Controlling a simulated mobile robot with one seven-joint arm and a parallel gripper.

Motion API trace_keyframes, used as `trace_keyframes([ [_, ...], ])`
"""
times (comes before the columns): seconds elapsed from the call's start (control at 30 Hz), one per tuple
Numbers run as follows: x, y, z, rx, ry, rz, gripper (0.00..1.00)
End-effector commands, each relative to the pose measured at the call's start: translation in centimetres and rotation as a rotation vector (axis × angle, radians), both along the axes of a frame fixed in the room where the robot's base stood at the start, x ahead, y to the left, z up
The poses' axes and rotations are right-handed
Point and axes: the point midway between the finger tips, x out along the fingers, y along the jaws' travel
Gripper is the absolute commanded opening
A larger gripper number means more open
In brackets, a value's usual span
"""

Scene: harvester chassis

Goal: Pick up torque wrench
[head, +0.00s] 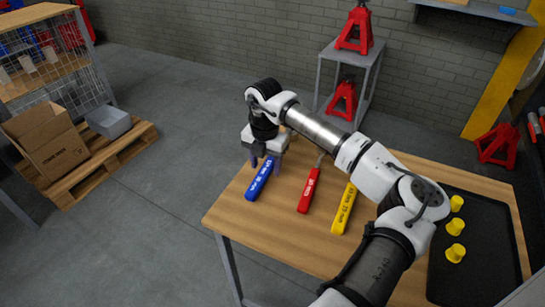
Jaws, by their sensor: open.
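Three tools with coloured, labelled handles lie on the wooden table (235,217): a blue-handled one (259,182), a red-handled one (309,191) and a yellow-handled one (344,210). The labels are too small to read, so I cannot tell which is the torque wrench. My gripper (264,162) is open and points down at the upper end of the blue handle. Its fingers seem to be on either side of the blue tool; I cannot tell whether they touch it. My gripper hides the far end of the blue tool, and my arm crosses above the others.
A black tray (470,285) with yellow cup-like pieces (455,252) is on the table's right side. A grey stand (370,75) with red jacks is behind the table. A wooden pallet (125,150) with a cardboard box (47,140) and a grey bin (108,121) stands left. The floor between is clear.

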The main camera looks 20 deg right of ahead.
Motion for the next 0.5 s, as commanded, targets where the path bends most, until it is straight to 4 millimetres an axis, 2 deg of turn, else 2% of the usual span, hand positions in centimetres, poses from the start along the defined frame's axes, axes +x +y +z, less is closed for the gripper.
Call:
trace_keyframes([
  [0.13,0.0,0.1,-1.5,0.002,0.001,0.000,0.52],
  [0.4,0.0,0.0,-1.9,0.000,-0.001,0.001,0.52],
  [0.5,0.0,0.1,-1.9,0.001,-0.001,0.001,0.39],
])
